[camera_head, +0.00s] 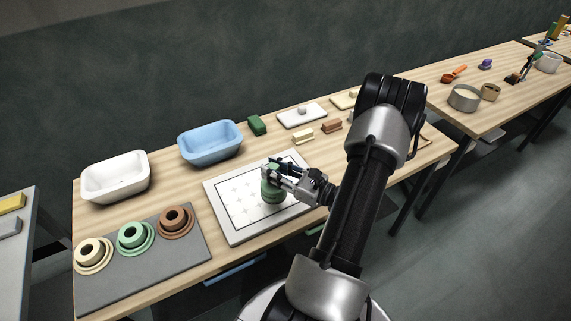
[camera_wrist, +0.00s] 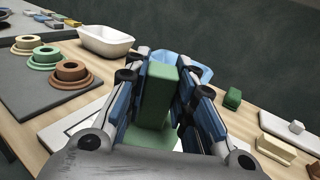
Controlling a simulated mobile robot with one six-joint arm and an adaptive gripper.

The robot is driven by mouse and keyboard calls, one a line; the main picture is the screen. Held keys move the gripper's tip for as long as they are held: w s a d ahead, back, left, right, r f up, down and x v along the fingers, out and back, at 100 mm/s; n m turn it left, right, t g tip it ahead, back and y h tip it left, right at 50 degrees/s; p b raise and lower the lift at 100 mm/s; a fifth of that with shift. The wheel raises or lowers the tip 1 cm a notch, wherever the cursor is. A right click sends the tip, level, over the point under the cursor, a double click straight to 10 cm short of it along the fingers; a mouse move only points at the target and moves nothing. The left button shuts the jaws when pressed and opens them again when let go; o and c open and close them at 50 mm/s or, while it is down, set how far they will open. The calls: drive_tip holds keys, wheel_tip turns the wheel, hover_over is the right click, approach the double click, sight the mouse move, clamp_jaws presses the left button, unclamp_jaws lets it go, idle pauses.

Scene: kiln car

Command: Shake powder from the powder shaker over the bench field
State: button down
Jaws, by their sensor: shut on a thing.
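My gripper (camera_head: 277,171) is shut on a green thing, which I take to be the powder shaker (camera_head: 272,191). The shaker has a block-like upper part between the fingers and a wider round lower part. It looks upright in the head view, and it also shows in the wrist view (camera_wrist: 157,95). It is over the bench field (camera_head: 238,211), a white board with a grey rim, thin lines and small marks. I cannot tell whether the shaker touches the board. The gripper and shaker hide part of the field. No powder can be made out on it.
A grey mat (camera_head: 150,272) with cream, green and brown ringed pieces lies left. A white tub (camera_head: 116,178) and a blue tub (camera_head: 210,143) stand behind. A green block (camera_head: 257,125) and a white tray (camera_head: 302,116) sit at the back. Bare wood lies between them.

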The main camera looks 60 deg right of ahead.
drive_tip(key=w+a, duration=0.7)
drive_tip(key=a, duration=0.5)
drive_tip(key=shift+w+a, duration=0.4)
drive_tip(key=shift+r, duration=0.1)
wheel_tip(320, 180, up, 3)
drive_tip(key=shift+f+p, duration=0.1)
drive_tip(key=shift+p, duration=0.95)
drive_tip(key=w+a+n+g+y, duration=0.1)
drive_tip(key=w+a+n+y, duration=0.2)
drive_tip(key=a, duration=0.8)
drive_tip(key=w+a+r+n+g+y, duration=0.1)
drive_tip(key=w+a+n+y, duration=0.2)
drive_tip(key=a, duration=0.9)
drive_tip(key=w+y, duration=0.3)
drive_tip(key=shift+w+a, duration=0.3)
